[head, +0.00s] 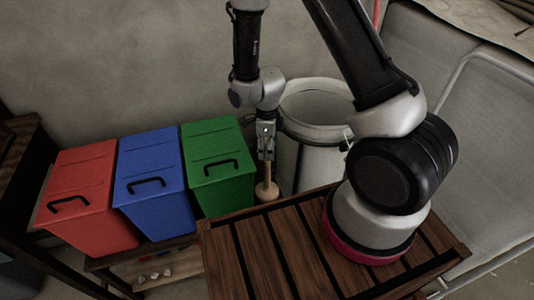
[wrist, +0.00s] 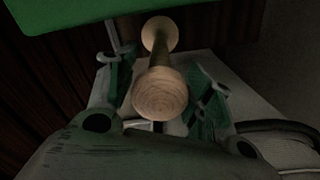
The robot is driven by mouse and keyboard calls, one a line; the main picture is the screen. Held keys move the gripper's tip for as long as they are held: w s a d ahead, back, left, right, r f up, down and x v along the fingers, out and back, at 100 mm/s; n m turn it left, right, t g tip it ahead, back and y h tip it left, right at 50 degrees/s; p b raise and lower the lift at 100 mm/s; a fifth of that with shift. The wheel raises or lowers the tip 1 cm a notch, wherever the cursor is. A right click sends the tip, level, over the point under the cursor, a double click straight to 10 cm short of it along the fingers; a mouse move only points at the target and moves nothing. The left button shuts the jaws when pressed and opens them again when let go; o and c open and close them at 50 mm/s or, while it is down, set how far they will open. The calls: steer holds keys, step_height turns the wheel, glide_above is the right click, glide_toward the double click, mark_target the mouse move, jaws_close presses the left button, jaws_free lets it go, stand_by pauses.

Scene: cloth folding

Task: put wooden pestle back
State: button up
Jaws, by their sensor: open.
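The light wooden pestle (head: 267,190) stands roughly upright, wide end down, beside the green bin and just behind the slatted table's far edge. What its base rests on is hard to tell. My gripper (head: 267,152) points down over the pestle's upper part. In the wrist view, the pestle (wrist: 160,92) lies between the two spread fingers of my gripper (wrist: 162,75), its round near end facing the camera. My gripper is open, and gaps show beside the pestle.
Red (head: 77,200), blue (head: 152,185) and green (head: 218,166) lidded bins stand in a row on the left. A white round container (head: 312,130) stands close to the right of my gripper. The slatted wooden table (head: 255,262) is in front, its left part bare.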

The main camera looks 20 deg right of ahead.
step_height(320, 180, up, 9)
steer(key=shift+f, duration=0.1)
steer(key=shift+r, duration=0.35)
steer(key=s+d+r+n+t, duration=0.1)
steer(key=s+d+r+n, duration=0.1)
steer(key=d+r+n, duration=0.3)
steer(key=s+r+n, duration=0.1)
steer(key=r+n, duration=0.1)
steer(key=r, duration=0.5)
steer(key=s+d+r+n+t, duration=0.1)
steer(key=s+d+r+n, duration=0.1)
steer(key=d+r+n, duration=0.3)
steer(key=s+d+r+n+t, duration=0.1)
steer(key=s+d+r+n, duration=0.1)
steer(key=s+r+n, duration=0.3)
steer(key=s+d+r+n+t, duration=0.1)
steer(key=s+d+r+n, duration=0.2)
steer(key=s+r+n, duration=0.3)
steer(key=s, duration=0.3)
steer(key=shift+r, duration=0.15)
